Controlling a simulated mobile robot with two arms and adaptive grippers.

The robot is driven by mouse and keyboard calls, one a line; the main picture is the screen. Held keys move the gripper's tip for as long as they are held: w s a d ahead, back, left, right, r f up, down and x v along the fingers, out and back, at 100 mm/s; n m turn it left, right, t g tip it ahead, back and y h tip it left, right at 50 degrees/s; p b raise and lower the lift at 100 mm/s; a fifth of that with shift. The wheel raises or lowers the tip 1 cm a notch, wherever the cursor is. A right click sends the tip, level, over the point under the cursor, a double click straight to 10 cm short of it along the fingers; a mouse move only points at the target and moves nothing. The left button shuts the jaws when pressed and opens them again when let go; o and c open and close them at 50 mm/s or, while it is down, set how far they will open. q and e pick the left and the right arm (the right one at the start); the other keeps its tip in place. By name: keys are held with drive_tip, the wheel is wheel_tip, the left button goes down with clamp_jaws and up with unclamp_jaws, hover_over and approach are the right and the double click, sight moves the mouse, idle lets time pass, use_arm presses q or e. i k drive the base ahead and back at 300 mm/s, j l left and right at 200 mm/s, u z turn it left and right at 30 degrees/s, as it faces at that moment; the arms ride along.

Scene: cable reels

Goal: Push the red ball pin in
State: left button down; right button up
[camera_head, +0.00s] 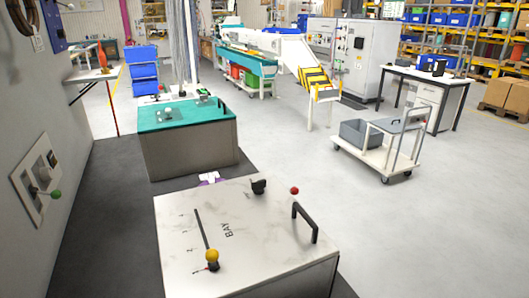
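A small red ball (294,190) shows at the far right part of the white marble-topped cabinet (262,225), near a black handle. Its pin or shaft cannot be made out, so I cannot tell how far it stands out. A yellow ball knob (212,256) sits on a dark base at the front end of a long slot in the same top, marked "BAY". Neither of my grippers is in view.
A black handle (305,222) and a dark knob (258,186) stand up from the cabinet top. A green ball lever (55,194) sticks out of the left wall panel. A teal-topped cabinet (187,116) stands behind. A cart (374,155) stands right; open floor lies around it.

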sight(294, 190)
drive_tip(key=l+u, duration=0.25)
drive_tip(key=u, duration=0.15)
drive_tip(key=l+u, duration=0.25)
drive_tip(key=u, duration=0.15)
drive_tip(key=l+u, duration=0.1)
drive_tip(key=l, duration=0.35)
drive_tip(key=k+l, duration=0.1)
drive_tip(key=l, duration=0.4)
drive_tip(key=l+u, duration=0.15)
drive_tip(key=l, duration=0.3)
drive_tip(key=k+l+u, duration=0.1)
drive_tip(key=l, duration=0.35)
drive_tip(key=k+l+u, duration=0.1)
drive_tip(key=l, duration=0.4)
